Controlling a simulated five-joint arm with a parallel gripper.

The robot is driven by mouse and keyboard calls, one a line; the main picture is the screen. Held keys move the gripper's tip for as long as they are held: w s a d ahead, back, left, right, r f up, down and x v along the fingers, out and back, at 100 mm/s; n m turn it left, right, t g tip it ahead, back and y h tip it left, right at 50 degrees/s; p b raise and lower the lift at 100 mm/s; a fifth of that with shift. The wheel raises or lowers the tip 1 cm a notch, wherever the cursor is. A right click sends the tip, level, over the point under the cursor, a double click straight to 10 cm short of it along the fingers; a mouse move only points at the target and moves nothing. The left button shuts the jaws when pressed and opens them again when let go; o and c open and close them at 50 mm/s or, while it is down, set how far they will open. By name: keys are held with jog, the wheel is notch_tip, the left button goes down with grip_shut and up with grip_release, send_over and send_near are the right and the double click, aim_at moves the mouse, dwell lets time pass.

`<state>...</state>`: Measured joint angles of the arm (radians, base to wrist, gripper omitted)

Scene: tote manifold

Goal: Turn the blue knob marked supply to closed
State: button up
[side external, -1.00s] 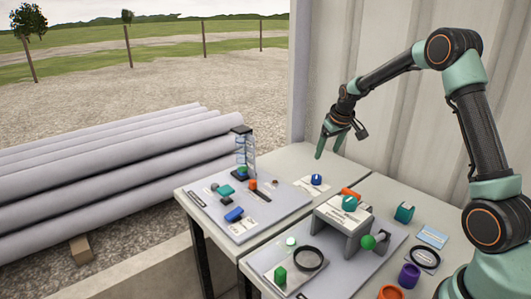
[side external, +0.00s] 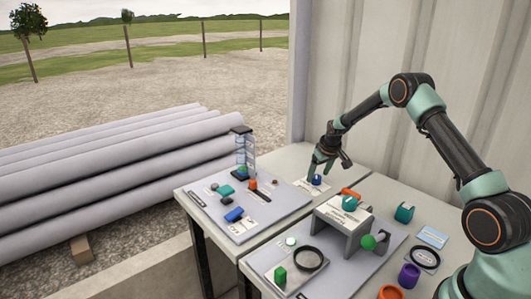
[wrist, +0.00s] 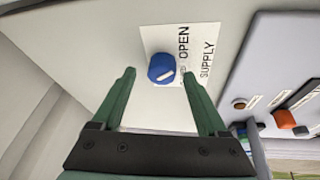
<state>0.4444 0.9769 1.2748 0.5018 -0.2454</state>
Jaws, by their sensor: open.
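The blue knob (wrist: 161,69) sits on a white card (wrist: 186,50) printed OPEN and SUPPLY; a smaller word on the card is partly hidden and hard to read. A pale mark shows on the knob's face. In the side external view the knob (side external: 316,180) is at the back of the table, near the wall. My gripper (wrist: 156,82) is open, with its green fingers on either side of the knob's near side. The tips reach about level with it and look clear of it. In the side external view my gripper (side external: 319,174) is low over the knob.
A grey panel (side external: 245,229) with a clear tube, blue block and orange part stands left of the knob. A grey bridge-shaped block (side external: 352,242) with a teal knob and an orange part are closer to the camera. The corrugated wall (side external: 440,60) rises behind.

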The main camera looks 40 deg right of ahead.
jog(key=shift+w+f, duration=0.2)
jog(key=shift+f, duration=0.3)
grip_shut()
jog(key=shift+w+m, duration=0.1)
jog(key=shift+m, duration=2.1)
jog(key=shift+a, duration=0.1)
grip_release()
